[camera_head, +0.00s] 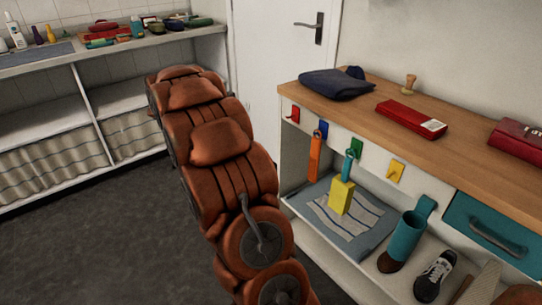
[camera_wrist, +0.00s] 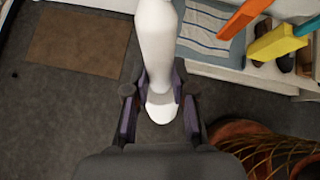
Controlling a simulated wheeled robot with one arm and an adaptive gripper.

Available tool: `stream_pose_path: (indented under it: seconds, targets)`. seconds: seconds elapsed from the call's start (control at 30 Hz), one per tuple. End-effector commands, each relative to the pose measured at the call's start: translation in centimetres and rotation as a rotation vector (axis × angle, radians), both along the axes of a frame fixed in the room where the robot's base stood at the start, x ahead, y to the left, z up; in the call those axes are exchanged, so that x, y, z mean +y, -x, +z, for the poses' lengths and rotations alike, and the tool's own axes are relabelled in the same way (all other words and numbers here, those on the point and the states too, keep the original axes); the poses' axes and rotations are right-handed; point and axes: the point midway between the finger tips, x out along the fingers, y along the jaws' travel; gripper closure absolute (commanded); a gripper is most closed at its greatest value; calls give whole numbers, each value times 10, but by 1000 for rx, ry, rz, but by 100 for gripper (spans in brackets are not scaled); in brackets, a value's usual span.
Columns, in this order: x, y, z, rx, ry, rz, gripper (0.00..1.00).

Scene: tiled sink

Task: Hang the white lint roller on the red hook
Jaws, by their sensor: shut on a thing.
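The white lint roller (camera_wrist: 156,45) is held in my gripper (camera_wrist: 158,98) in the wrist view. Its pale body runs from between the fingers up out of the top of the picture, so its far end is cut off. The fingers press on it from both sides. In the head view neither the gripper nor the roller can be made out. The red hook (camera_head: 293,114) is the leftmost in a row on the front of the wooden-topped bench (camera_head: 455,158), and nothing hangs on it. I cannot make out the red hook in the wrist view.
An orange item (camera_head: 316,158) hangs at the blue hook (camera_head: 323,127), close right of the red one. A yellow brush with a teal handle (camera_head: 342,193) hangs at the green hook (camera_head: 356,146). The yellow hook (camera_head: 396,171) is bare. A teal holder (camera_head: 405,236) and shoe (camera_head: 435,273) stand below.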

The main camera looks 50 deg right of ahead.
Motion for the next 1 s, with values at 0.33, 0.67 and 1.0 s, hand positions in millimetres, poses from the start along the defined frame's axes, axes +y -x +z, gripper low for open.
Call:
stream_pose_path:
  seconds: [0.33, 0.67, 1.0]
  targets:
    - [-48, 37, -43, 66, 147, 134, 100]
    - [-73, 60, -69, 91, 224, 196, 100]
    - [-80, 65, -75, 91, 241, 213, 100]
